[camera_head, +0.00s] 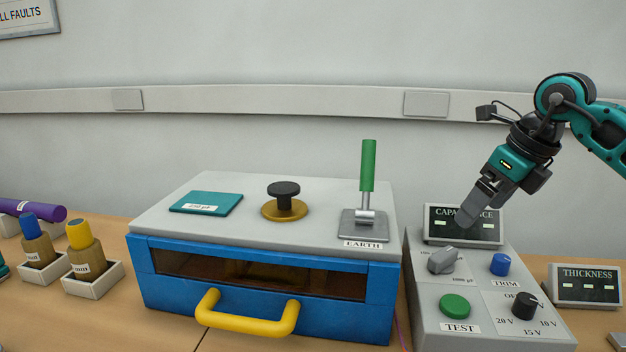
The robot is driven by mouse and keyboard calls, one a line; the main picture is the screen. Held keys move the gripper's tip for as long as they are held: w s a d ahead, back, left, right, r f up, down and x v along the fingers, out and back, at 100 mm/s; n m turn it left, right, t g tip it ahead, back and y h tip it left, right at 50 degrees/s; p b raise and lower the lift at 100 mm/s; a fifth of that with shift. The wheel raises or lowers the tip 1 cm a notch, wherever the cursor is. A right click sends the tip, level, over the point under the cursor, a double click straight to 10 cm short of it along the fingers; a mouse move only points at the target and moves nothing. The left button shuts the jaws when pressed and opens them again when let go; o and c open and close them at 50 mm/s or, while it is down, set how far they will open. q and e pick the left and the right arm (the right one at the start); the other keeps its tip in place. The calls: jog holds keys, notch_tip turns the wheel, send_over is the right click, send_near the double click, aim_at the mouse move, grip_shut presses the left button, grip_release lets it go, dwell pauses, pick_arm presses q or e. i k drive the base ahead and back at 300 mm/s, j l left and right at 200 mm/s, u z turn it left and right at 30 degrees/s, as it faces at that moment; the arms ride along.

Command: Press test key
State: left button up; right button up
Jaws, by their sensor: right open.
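The green round test key (455,307) sits on the sloping top of the grey control box (430,330), above a label reading TEST. My right gripper (466,222) comes in from the upper right and points down and left. It is open and empty, in front of the CAPACITANCE display (486,226) in the picture and above the grey selector knob (442,260). The gripper is up and back from the test key and apart from it.
A blue TRIM knob (500,264) and a black voltage knob (524,305) are near the key. Left stands a blue cabinet (270,298) with a yellow handle (247,318) and an upright green EARTH lever (367,166). A THICKNESS display (587,286) stands at right.

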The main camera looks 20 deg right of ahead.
aim_at(455, 306)
jog(key=k, duration=1.5)
